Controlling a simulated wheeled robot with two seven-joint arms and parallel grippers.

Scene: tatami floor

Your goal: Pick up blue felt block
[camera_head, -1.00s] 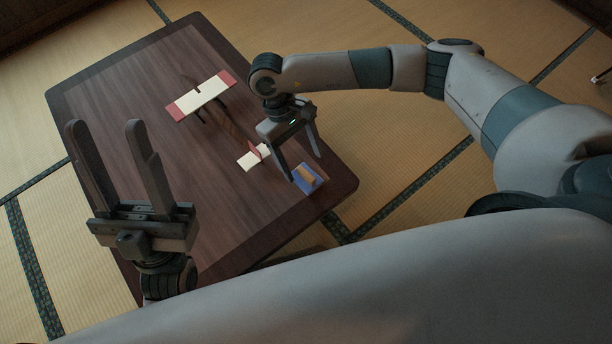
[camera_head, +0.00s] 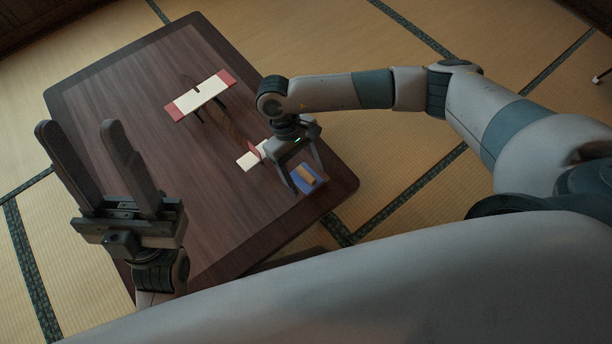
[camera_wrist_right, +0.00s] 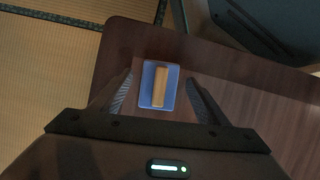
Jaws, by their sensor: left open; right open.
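The blue felt block (camera_head: 300,185) lies near the table's right corner, flat and blue with a tan wooden strip (camera_head: 306,175) on top. In the right wrist view the blue felt block (camera_wrist_right: 147,80) shows between the fingers, with the tan strip (camera_wrist_right: 159,88) lengthwise on it. My right gripper (camera_head: 307,187) is open, over the block with a finger on either side; I cannot tell whether they touch it. In the right wrist view the right gripper (camera_wrist_right: 158,95) holds nothing. My left gripper (camera_head: 75,128) is open and empty, raised over the table's left side.
The dark wooden table (camera_head: 150,90) stands on tatami (camera_head: 400,190). A cream board with red ends (camera_head: 200,96) is raised on dark supports farther back. A cream piece (camera_head: 250,160) with a red part lies left of my right gripper. The table's middle is clear.

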